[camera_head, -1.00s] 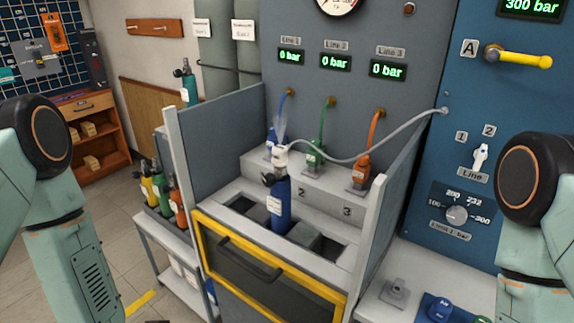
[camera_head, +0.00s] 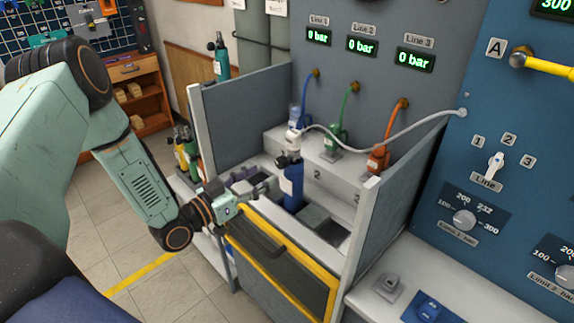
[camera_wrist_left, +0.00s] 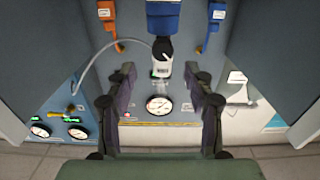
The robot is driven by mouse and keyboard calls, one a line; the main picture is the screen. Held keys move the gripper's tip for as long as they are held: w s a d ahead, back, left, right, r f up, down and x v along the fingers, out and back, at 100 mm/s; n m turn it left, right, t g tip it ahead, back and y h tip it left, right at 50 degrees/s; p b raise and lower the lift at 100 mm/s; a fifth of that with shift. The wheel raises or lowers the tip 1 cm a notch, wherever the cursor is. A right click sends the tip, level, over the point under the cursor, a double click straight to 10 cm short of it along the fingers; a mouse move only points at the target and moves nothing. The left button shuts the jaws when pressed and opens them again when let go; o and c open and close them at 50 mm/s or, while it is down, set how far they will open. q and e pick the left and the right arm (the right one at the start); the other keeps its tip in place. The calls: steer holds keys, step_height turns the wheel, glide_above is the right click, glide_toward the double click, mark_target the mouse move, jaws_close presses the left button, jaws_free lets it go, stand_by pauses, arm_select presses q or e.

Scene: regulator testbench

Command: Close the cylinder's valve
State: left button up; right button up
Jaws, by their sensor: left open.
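The blue cylinder (camera_head: 292,190) stands upright in a slot of the bench, with its dark valve (camera_head: 283,161) near its top. A white connector (camera_head: 293,141) with a grey hose sits above the valve. My left gripper (camera_head: 268,187) is open, to the left of the cylinder and lower than the valve. Whether a finger touches the cylinder is unclear. In the left wrist view, the fingers (camera_wrist_left: 162,100) are spread wide, with nothing between them close by; the cylinder (camera_wrist_left: 163,22) and dark valve (camera_wrist_left: 161,46) appear ahead of them, upside down. My right gripper is out of view.
The grey hose (camera_head: 400,142) runs to the blue panel at right. Green (camera_head: 334,135) and orange (camera_head: 378,158) fittings stand right of the cylinder. Line displays read 0 bar.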

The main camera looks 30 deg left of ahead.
mark_target(279, 165)
arm_select(q)
steer(key=b+x, duration=0.1)
steer(key=x, duration=0.5)
steer(key=shift+w+f, duration=0.1)
steer(key=shift+w, duration=0.25)
steer(key=shift+a, duration=0.15)
steer(key=shift+w+d, duration=0.1)
steer(key=shift+d, duration=0.15)
steer(key=c, duration=0.3)
steer(key=shift+a, duration=0.2)
steer(key=c, duration=0.6)
steer(key=shift+d, duration=0.15)
jaws_close()
